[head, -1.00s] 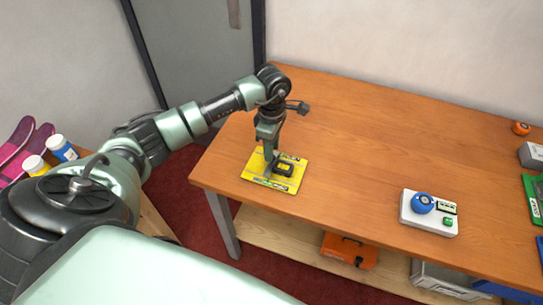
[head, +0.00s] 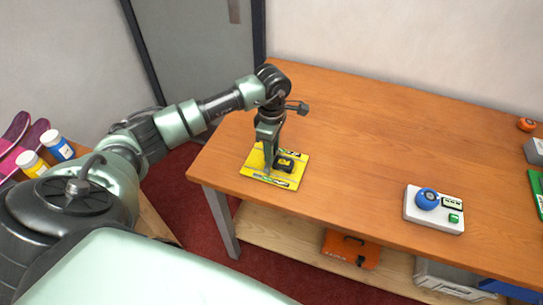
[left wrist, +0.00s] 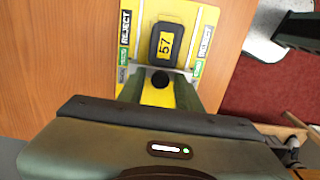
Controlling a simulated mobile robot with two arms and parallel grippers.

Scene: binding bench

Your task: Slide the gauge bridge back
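A yellow board (head: 259,174) with white and green labels lies near the left end of the bench top. In the left wrist view the board (left wrist: 208,15) carries REJECT lettering and a black block (left wrist: 166,29) marked 57. A thin grey bar (left wrist: 143,68), which looks like the gauge bridge, crosses the board below the block, with a round black knob (left wrist: 160,80) by it. My right gripper is not shown.
A white device (head: 433,211) with a blue knob and green button sits at the bench's front, to the right. An orange roll (head: 526,124) and green item (head: 536,190) are at the right edge. An orange case (head: 350,248) lies on the shelf below. The bench middle is clear.

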